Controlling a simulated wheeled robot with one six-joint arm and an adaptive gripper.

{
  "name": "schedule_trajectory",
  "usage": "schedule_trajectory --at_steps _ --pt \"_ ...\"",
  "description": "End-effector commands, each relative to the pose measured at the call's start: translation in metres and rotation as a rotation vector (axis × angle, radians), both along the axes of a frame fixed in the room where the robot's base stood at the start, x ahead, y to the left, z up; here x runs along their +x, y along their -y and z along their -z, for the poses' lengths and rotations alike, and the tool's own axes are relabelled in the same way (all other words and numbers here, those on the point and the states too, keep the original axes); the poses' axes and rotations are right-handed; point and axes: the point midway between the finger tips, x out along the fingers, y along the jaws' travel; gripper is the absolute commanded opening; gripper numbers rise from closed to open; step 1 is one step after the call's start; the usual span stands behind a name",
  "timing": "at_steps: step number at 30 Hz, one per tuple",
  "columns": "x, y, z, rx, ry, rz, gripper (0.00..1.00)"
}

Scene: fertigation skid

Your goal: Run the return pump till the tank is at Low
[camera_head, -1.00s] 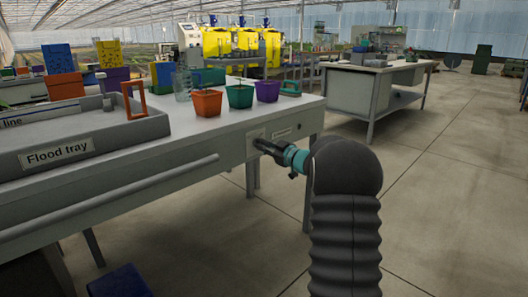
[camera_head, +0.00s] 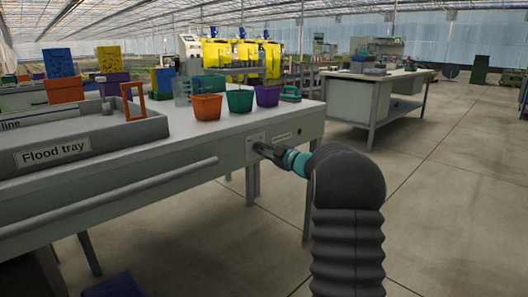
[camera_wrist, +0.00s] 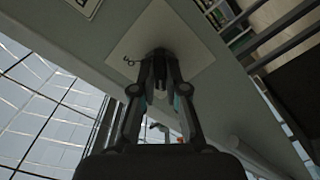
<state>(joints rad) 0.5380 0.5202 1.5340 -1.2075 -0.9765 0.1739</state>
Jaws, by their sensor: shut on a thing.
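My gripper (camera_head: 262,148) is at a pale plate (camera_head: 256,138) on the end of the bench's front face. In the wrist view, the fingers (camera_wrist: 160,62) are closed together against the pale plate (camera_wrist: 190,35). They are shut on a small control there, mostly hidden by the fingertips. A mark like an "o" shows beside the fingertips, with other markings hidden. The grey flood tray (camera_head: 100,139), labelled "Flood tray", stands on the bench at the left. I cannot make out a tank level or a "Low" mark.
Orange (camera_head: 206,106), green (camera_head: 239,100) and purple (camera_head: 267,96) pots stand on the bench above my gripper. An orange frame (camera_head: 133,102) stands at the tray. A second bench (camera_head: 372,95) is behind. The floor at the right is clear.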

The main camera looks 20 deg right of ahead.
Motion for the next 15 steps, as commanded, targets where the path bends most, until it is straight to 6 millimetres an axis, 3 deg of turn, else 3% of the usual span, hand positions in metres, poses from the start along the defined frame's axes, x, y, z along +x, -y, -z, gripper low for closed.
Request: schedule_trajectory --at_steps 6,7,9,15 --pt "0.0000 -0.0008 -0.0001 -0.002 0.000 -0.002 0.00" --pt "0.0000 -0.0008 -0.0001 -0.002 0.000 -0.002 0.20" --pt "0.0000 -0.0008 0.0000 -0.001 0.000 -0.002 0.37" --pt "0.0000 -0.0004 0.0001 0.000 -0.001 -0.001 0.38"
